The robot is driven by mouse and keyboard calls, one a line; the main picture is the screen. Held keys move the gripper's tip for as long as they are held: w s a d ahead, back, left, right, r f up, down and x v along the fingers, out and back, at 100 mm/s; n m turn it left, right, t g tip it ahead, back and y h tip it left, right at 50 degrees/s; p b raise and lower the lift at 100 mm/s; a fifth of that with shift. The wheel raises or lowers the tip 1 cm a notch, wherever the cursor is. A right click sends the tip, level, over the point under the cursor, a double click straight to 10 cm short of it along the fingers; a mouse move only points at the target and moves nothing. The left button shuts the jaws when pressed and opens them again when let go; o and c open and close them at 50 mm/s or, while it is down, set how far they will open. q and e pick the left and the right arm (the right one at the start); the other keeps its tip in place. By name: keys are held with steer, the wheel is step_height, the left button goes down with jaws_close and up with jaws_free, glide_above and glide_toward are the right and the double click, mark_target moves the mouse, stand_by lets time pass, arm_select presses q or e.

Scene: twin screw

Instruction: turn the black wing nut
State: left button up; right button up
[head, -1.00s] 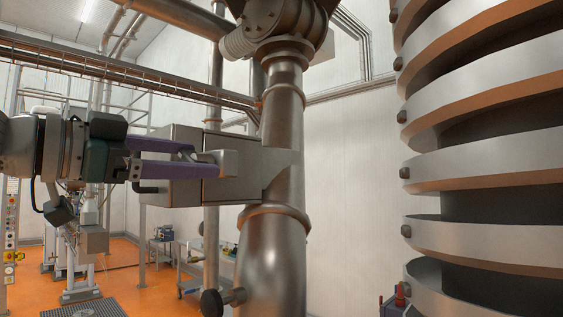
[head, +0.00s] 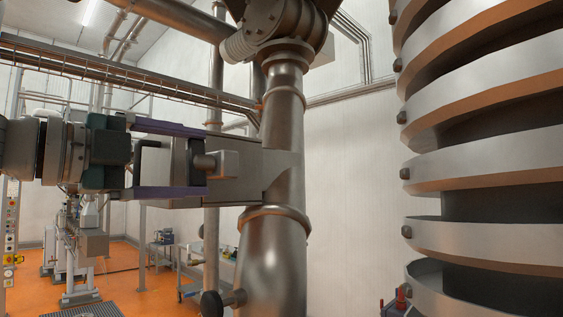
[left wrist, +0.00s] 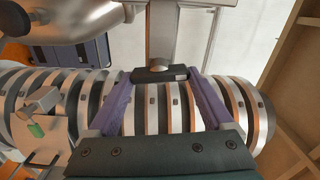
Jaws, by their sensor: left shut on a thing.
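The black wing nut (left wrist: 155,77) shows in the left wrist view as a dark bar with a small grey patch near its right end. It spans the gap between the purple fingertips of my left gripper (left wrist: 161,78), which is shut on it at its two ends. In the head view my left gripper (head: 207,161) reaches in from the left, one finger above the other. A grey-brown block with a short round stub (head: 226,164) shows by the fingertips there; I cannot tell whether it is the wing nut. My right gripper is out of view.
A large ringed screw (head: 490,150) stands at the right; it fills the middle of the left wrist view. A thick upright metal pipe (head: 284,120) stands just beyond the fingertips. A grey metal box (head: 245,185) is behind the gripper. A black knob (head: 212,303) is low down.

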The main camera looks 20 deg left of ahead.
arm_select(q)
steer(key=m, duration=0.5)
steer(key=shift+f+m, duration=0.15)
steer(key=shift+m, duration=0.15)
steer(key=m, duration=0.5)
steer(key=shift+a+f+m, duration=0.1)
steer(key=shift+m, duration=0.2)
steer(key=o, duration=1.1)
steer(key=shift+w, duration=0.1)
steer(key=shift+o, duration=0.2)
